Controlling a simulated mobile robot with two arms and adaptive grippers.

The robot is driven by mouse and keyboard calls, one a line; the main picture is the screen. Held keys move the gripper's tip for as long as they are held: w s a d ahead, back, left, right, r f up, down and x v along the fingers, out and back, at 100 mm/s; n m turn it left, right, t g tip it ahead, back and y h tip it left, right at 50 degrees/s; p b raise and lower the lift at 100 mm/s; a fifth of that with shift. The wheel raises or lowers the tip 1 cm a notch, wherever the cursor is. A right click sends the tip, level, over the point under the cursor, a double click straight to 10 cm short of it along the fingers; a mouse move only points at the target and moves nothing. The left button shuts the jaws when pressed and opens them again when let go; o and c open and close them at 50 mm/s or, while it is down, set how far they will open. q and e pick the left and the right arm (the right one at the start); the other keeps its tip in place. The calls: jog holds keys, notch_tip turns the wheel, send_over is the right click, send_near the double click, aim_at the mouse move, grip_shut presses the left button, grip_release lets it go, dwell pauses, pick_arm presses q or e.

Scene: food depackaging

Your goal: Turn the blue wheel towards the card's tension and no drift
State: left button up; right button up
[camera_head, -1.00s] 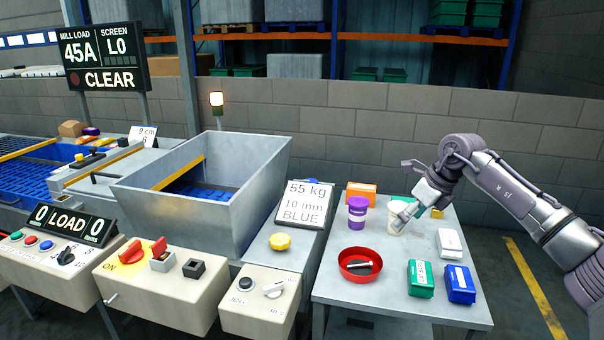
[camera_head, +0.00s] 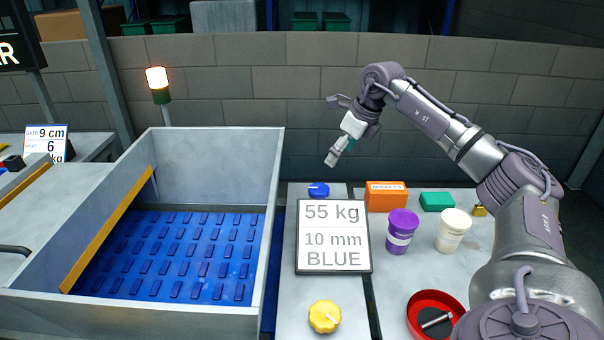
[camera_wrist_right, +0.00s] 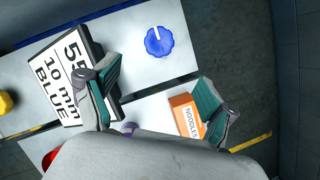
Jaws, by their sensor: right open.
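The blue wheel (camera_head: 318,190) sits on the grey ledge behind the card; it also shows in the right wrist view (camera_wrist_right: 159,42), with a white pointer mark. The card (camera_head: 333,237) reads 55 kg, 10 mm, BLUE and leans on the same ledge. It shows at left in the right wrist view (camera_wrist_right: 62,78). My right gripper (camera_head: 333,160) is in the air above and slightly right of the blue wheel. Its fingers (camera_wrist_right: 160,95) are apart and empty, and the wheel lies beyond them. My left gripper is not in view.
A yellow wheel (camera_head: 324,316) is in front of the card. The hopper with its blue belt (camera_head: 160,255) is at left. An orange noodles box (camera_head: 386,196), purple cup (camera_head: 402,231), white cup (camera_head: 453,230), green box (camera_head: 437,201) and red bowl (camera_head: 416,300) stand at right.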

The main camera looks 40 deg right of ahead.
send_near(320, 188)
jog(key=p+x, duration=0.1)
jog(key=x, duration=0.6)
jog(key=shift+w+f, duration=0.15)
jog(key=shift+f, duration=0.25)
jog(key=shift+w+a+f, duration=0.1)
jog(key=shift+w+f, duration=0.1)
jog(key=shift+f, duration=0.35)
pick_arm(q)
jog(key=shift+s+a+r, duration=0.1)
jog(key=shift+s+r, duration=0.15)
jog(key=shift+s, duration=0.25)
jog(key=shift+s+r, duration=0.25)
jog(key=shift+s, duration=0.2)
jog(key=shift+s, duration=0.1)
pick_arm(e)
jog(key=shift+c, duration=0.8)
jog(key=c, duration=1)
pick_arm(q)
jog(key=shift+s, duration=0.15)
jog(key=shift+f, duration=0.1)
pick_arm(e)
jog(key=shift+n, duration=0.4)
